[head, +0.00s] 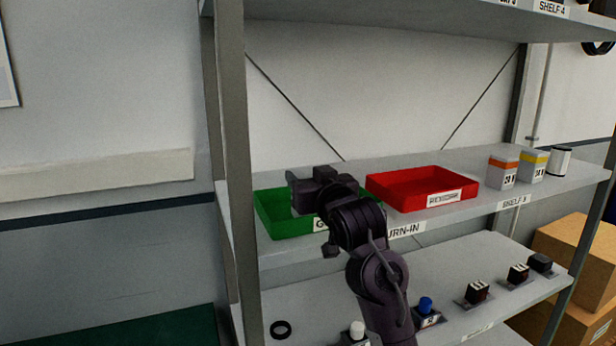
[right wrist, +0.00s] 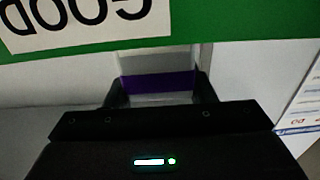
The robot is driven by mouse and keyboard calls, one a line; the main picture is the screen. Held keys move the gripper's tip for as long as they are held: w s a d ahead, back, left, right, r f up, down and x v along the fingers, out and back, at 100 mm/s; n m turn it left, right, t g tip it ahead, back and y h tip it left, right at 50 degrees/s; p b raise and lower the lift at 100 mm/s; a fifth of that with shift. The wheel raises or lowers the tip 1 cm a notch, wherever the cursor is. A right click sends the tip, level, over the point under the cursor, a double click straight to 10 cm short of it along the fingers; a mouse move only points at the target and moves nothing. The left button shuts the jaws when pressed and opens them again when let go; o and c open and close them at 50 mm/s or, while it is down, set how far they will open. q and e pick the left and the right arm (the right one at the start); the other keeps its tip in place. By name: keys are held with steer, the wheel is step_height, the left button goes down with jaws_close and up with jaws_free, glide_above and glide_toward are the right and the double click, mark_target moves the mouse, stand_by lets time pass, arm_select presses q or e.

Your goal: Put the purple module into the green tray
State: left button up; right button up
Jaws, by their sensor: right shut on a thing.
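The green tray (head: 274,222) sits at the left end of the middle shelf, partly covered by my right arm. Its green wall with an upside-down "GOOD" label (right wrist: 75,20) fills the top of the right wrist view. My right gripper (head: 303,192) is at the tray in the head view. In the right wrist view its two fingers are shut on the purple module (right wrist: 160,82), a pale block with a purple band, close to the tray's wall. I cannot make out the module in the head view. My left gripper is not in view.
A red tray (head: 385,193) stands to the right on the same shelf, with orange-banded (head: 503,172) and yellow-banded (head: 533,167) modules and a white cylinder (head: 560,160) beyond. A grey shelf post (head: 232,150) rises left of the green tray. The lower shelf holds several small parts.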

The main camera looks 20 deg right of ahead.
steer(key=o, duration=1.1)
steer(key=shift+f, duration=0.15)
steer(key=shift+o, duration=0.2)
steer(key=shift+r, duration=0.2)
steer(key=s+b, duration=0.3)
steer(key=s, duration=0.9)
steer(key=shift+a+f, duration=0.25)
steer(key=shift+a, duration=0.1)
